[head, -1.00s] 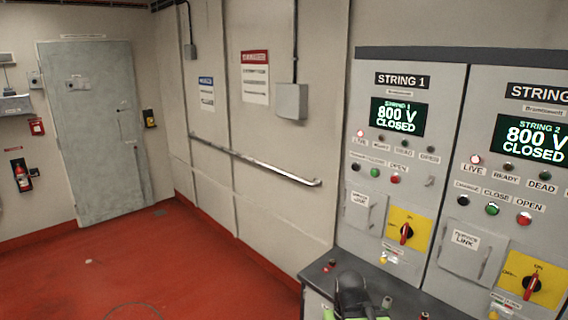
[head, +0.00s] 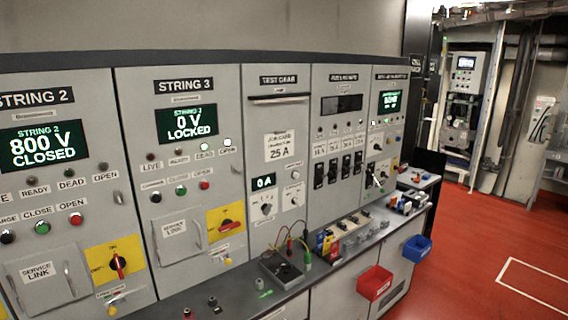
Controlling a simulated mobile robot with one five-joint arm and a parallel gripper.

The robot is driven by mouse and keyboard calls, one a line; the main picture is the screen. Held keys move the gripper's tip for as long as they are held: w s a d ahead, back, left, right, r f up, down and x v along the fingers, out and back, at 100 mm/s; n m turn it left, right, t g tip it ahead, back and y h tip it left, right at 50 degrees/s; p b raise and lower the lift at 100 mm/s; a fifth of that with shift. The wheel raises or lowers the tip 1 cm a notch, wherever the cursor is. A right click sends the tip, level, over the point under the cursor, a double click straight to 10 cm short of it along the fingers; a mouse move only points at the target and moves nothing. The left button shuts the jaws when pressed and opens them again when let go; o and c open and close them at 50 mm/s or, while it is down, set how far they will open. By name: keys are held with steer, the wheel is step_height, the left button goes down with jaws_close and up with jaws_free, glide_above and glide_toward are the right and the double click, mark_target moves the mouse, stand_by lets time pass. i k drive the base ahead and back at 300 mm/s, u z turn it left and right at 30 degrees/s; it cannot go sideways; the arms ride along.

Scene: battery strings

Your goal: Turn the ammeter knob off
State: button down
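The test gear panel (head: 277,130) stands in the middle of the head view, right of the String 3 panel. A small ammeter display (head: 263,182) on it reads "0 A". A round knob (head: 267,208) sits directly below that display. A second knob (head: 293,200) sits to its right. The knobs' small markings are too small to read, so I cannot tell their settings. My gripper is not in view.
String 2 (head: 38,145) reads 800 V closed and String 3 (head: 186,123) reads 0 V locked. A dark box with cables (head: 281,268) lies on the bench below the test gear. Red (head: 374,282) and blue (head: 417,247) bins hang at the bench front. Red floor at right is open.

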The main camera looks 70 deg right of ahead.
mark_target(265, 208)
steer(key=z, duration=2.1)
steer(key=k, duration=0.9)
steer(key=u, duration=0.1)
steer(key=i, duration=1.4)
steer(key=u, duration=0.45)
